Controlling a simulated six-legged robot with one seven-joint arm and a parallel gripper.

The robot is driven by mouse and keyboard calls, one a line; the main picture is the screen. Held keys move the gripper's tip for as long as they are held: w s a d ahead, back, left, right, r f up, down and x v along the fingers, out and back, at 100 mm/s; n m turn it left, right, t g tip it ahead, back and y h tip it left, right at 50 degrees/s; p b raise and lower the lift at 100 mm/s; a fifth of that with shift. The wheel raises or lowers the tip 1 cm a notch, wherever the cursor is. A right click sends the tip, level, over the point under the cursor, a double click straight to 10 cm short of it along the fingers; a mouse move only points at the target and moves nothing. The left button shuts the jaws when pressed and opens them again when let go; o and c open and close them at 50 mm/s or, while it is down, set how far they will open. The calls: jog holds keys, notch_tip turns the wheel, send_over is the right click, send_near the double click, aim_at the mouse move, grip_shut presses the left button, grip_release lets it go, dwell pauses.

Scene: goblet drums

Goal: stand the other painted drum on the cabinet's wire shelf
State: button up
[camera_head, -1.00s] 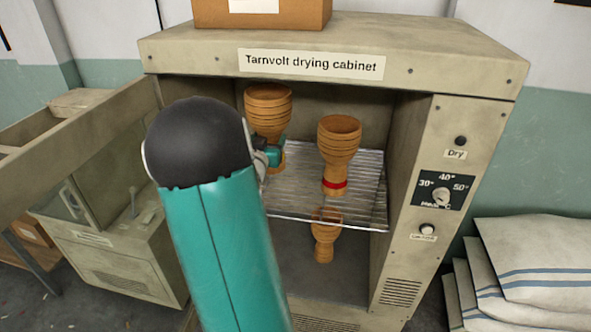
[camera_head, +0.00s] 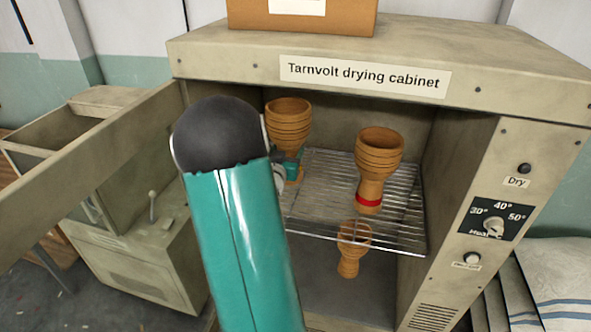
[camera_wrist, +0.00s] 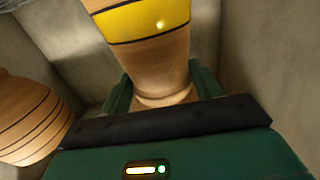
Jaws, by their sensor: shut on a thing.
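My gripper (camera_head: 290,165) is inside the cabinet at the left side of the wire shelf (camera_head: 320,185). It is shut on a yellow-banded wooden drum (camera_head: 289,122), which is upright, bowl up. In the wrist view the drum (camera_wrist: 150,50) is between the green fingers (camera_wrist: 163,92), near its narrow foot.
A smaller plain drum (camera_head: 353,250) stands below the shelf. The drying cabinet (camera_head: 480,200) has its door (camera_head: 95,185) open at left. A cardboard box (camera_head: 300,15) sits on top. Striped sacks (camera_head: 560,275) are stacked at right. Bare shelf lies between the two upper drums.

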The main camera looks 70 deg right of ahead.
jog(key=shift+f, duration=2.6)
jog(key=shift+f, duration=0.25)
jog(key=shift+f, duration=0.15)
jog(key=o, duration=1.5)
jog(key=shift+r, duration=0.2)
jog(key=shift+a+r, duration=0.15)
jog(key=shift+a, duration=0.05)
jog(key=a, duration=0.3)
jog(key=s+a, duration=0.1)
jog(key=a, duration=0.3)
jog(key=s+a, duration=0.1)
jog(key=a, duration=0.3)
jog(key=shift+a, duration=0.25)
